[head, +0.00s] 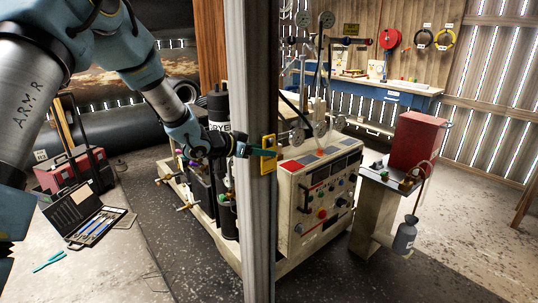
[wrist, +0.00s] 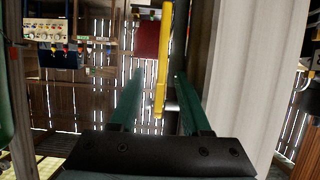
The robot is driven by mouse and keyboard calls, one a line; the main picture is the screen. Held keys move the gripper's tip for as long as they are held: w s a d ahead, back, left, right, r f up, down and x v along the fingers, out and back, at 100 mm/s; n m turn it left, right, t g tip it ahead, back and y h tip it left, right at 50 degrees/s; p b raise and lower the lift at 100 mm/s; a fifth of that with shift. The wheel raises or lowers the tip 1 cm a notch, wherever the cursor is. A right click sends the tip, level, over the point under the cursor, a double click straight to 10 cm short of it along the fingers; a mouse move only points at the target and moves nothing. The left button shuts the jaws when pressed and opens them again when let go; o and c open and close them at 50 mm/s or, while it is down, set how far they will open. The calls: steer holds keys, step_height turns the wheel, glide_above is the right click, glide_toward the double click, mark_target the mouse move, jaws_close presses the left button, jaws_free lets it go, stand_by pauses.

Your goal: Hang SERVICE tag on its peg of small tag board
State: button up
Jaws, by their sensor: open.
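A flat yellow plate (head: 268,163) shows against the grey post in the head view. I cannot read any lettering on it, nor tell whether it is the SERVICE tag or part of the small tag board. My gripper (head: 262,152) reaches from the left to this plate, its teal fingers level with it. In the wrist view a yellow strip (wrist: 162,62), seen edge-on, stands upright between the two open fingers (wrist: 159,75), with a gap to each side. No peg can be made out.
The grey post (head: 251,70) stands close beside my gripper; it also shows in the wrist view (wrist: 257,75). Behind it is the compressor's control panel (head: 320,205). A red box (head: 418,142) stands to the right. An open tool case (head: 88,215) lies at left.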

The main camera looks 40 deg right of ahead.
steer(key=shift+p+x, duration=0.3)
steer(key=shift+x, duration=1.05)
steer(key=shift+c, duration=0.4)
jaws_close()
